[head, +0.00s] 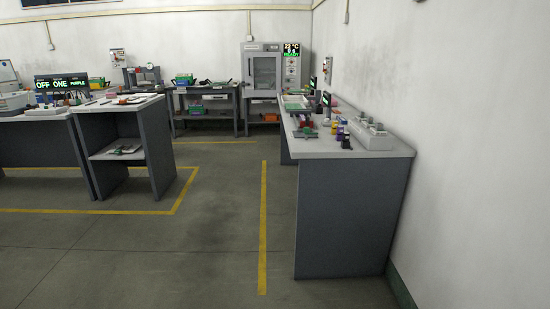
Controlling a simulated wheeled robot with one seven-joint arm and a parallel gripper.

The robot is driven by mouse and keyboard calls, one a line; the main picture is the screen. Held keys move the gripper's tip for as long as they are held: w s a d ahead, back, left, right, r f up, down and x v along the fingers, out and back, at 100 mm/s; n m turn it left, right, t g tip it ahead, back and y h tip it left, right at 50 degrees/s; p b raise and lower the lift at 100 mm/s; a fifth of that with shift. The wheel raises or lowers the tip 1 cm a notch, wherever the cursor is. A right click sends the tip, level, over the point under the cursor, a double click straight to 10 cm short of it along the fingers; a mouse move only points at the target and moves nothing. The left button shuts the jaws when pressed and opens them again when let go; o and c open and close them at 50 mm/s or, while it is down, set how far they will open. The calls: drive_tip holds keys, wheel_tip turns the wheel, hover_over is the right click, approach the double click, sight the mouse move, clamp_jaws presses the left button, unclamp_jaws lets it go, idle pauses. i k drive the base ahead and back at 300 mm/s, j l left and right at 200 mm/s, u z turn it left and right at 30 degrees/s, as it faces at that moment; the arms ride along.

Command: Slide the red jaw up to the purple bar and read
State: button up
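My gripper is not in view. I cannot make out the red jaw or the purple bar for certain at this distance. On the right-hand bench (312,150) a small red and green item (305,131) lies near the left edge. A cluster of small coloured pieces (340,131), with some purple and yellow among them, stands to its right.
A pale grey device (371,136) sits on the right bench by the wall. A grey stand (119,112) and another bench are at left. A cabinet (265,68) stands at the back. Open floor (215,225) with yellow lines lies between the benches.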

sight(307, 123)
drive_tip(key=i, duration=1.45)
drive_tip(key=i+l+u, duration=0.1)
drive_tip(key=i, duration=1.3)
drive_tip(key=i+u, duration=0.25)
drive_tip(key=i, duration=0.15)
drive_tip(key=i+l+u, duration=0.3)
drive_tip(key=i+j, duration=0.1)
drive_tip(key=i, duration=0.05)
